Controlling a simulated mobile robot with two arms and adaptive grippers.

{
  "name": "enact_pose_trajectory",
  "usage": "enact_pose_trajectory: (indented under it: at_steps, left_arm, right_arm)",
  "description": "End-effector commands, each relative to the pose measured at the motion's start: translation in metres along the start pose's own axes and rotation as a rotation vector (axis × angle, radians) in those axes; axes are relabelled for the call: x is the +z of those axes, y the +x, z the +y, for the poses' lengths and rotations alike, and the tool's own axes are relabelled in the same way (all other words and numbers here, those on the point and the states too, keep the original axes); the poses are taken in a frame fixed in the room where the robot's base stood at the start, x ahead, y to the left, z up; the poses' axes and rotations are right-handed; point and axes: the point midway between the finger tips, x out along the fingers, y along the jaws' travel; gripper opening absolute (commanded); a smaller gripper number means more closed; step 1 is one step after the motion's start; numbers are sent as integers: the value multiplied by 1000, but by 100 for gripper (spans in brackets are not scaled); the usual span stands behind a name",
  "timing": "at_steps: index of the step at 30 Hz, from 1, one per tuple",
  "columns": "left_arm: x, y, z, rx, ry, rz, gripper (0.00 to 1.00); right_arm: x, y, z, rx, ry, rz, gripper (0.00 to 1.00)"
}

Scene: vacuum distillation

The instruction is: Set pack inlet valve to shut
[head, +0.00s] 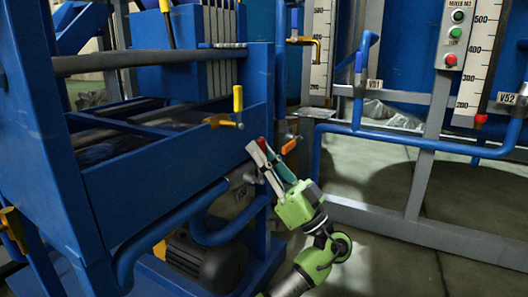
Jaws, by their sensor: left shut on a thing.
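My left gripper (262,148) reaches up from the bottom centre to the right end of the blue machine frame. Its pale and teal fingers are shut on a red valve handle (262,142), of which only a small tip shows. The valve body behind the fingers is mostly hidden. No label is readable there, so I cannot confirm that this is the pack inlet valve. An orange lever (289,146) sits just right of the fingertips. My right gripper is not in view.
A yellow-handled valve (238,102) stands on the blue frame (165,150) above left. Blue pipes and a dark motor (205,262) lie below. A grey rail (420,232), tagged valve V51 (374,84) and a button panel (455,35) stand right. Floor between is clear.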

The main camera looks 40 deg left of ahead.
Motion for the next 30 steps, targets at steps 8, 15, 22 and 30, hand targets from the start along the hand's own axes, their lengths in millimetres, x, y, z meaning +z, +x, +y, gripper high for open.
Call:
enact_pose_trajectory:
  at_steps: [8,15,22,30]
  left_arm:
    - [1,-1,-5,-45,-42,-2,0]
    - [1,-1,-6,-51,-48,-3,0]
    - [1,-1,-6,-51,-48,-4,25]
    - [1,-1,-5,-48,-46,-2,32]
  right_arm:
    - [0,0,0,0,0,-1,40]
    - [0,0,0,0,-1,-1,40]
    - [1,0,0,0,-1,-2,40]
    - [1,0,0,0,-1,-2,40]
